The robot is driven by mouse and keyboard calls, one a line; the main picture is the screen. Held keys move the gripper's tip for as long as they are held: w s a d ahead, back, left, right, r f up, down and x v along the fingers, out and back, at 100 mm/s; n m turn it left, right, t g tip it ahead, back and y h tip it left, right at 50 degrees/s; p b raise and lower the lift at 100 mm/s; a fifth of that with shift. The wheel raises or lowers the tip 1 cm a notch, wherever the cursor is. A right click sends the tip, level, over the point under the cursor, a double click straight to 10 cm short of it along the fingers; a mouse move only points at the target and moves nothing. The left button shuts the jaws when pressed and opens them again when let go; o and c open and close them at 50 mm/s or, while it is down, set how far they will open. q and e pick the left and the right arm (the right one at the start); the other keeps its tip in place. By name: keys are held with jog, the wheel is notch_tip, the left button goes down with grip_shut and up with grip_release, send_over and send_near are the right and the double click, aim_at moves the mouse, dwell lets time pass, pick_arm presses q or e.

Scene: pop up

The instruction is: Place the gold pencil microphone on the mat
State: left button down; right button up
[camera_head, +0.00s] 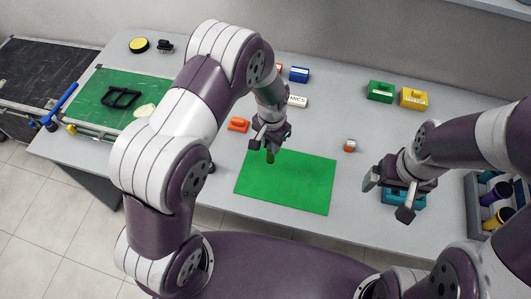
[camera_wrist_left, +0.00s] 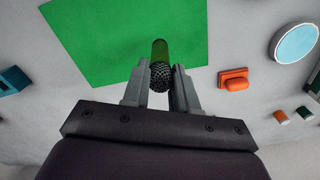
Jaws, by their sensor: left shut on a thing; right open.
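The green mat (camera_head: 300,187) lies flat on the grey table, in front of me. It also shows in the left wrist view (camera_wrist_left: 95,40). My left gripper (camera_head: 269,146) is above the mat's far left edge. It is shut on the microphone (camera_wrist_left: 160,56), whose dark mesh head is between the fingers and whose greenish-gold body points away over the mat. In the head view only a small part of the microphone (camera_head: 270,157) shows below the fingers. I cannot tell how far it is above the mat. My right gripper (camera_head: 388,198) is open, right of the mat.
A teal block (camera_head: 405,198) is under my right gripper. An orange block (camera_head: 238,124) and a small orange-and-white item (camera_head: 350,146) are near the mat. Green (camera_head: 380,91) and yellow (camera_head: 413,98) boxes stand at the back. A grey rack (camera_head: 474,205) is at right.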

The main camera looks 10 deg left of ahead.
aim_at(270, 158)
pick_arm(q)
jog(key=f, duration=0.2)
jog(key=a+f, duration=0.1)
jog(key=f, duration=0.1)
jog(key=a+f, duration=0.1)
jog(key=f, duration=0.1)
jog(key=shift+s+a+p, duration=0.1)
jog(key=shift+s+p, duration=0.25)
jog(key=shift+s, duration=0.05)
jog(key=c, duration=0.9)
grip_release()
jog(key=shift+r, duration=0.15)
